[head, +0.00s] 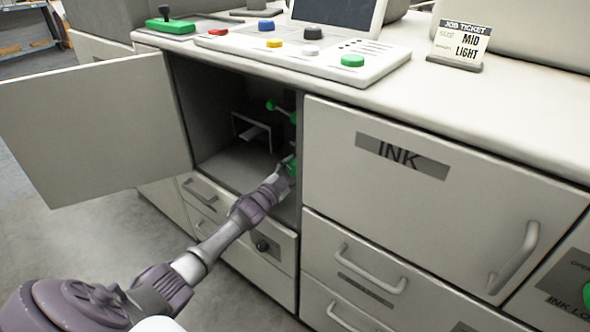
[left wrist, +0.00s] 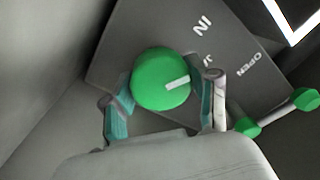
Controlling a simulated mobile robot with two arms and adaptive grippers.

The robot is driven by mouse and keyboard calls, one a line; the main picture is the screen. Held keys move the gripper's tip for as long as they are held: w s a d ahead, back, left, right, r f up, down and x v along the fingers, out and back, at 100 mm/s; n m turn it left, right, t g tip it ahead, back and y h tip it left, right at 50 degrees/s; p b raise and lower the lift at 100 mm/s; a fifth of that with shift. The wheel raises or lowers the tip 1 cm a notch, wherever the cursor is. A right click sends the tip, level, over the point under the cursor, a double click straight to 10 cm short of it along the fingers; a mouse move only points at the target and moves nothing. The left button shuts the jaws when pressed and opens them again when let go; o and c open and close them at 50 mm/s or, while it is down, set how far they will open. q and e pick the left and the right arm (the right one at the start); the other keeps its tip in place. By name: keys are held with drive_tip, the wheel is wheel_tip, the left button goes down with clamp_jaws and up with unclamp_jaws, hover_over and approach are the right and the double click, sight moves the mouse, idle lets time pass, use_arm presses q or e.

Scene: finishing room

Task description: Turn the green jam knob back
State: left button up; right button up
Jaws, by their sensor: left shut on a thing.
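The green jam knob (left wrist: 158,76) is round, with a white pointer mark, and sits on a dark plate (left wrist: 130,42) in the left wrist view. The mark points to the right in that view, between the lettering "IN" and "OPEN" and toward partly hidden letters. My left gripper (left wrist: 163,104) is shut on the knob, one finger on each side. In the head view my left arm reaches into the open cabinet, and the gripper (head: 288,168) is at its right inner wall, with a little of the green knob (head: 292,170) showing. My right gripper is not in view.
The cabinet door (head: 90,130) stands open to the left. A green-ended lever (head: 272,105) is above the gripper and close beside it in the left wrist view (left wrist: 305,98). The shut INK door (head: 430,210) is right of the opening. A control panel (head: 310,55) lies on top.

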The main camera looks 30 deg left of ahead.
use_arm(q)
drive_tip(key=o, duration=1.2)
drive_tip(key=shift+c, duration=0.2)
drive_tip(key=shift+s, duration=0.1)
drive_tip(key=s, duration=0.8)
drive_tip(key=s+f, duration=0.1)
drive_tip(key=s, duration=0.2)
drive_tip(key=shift+s+a, duration=0.25)
drive_tip(key=shift+s, duration=0.15)
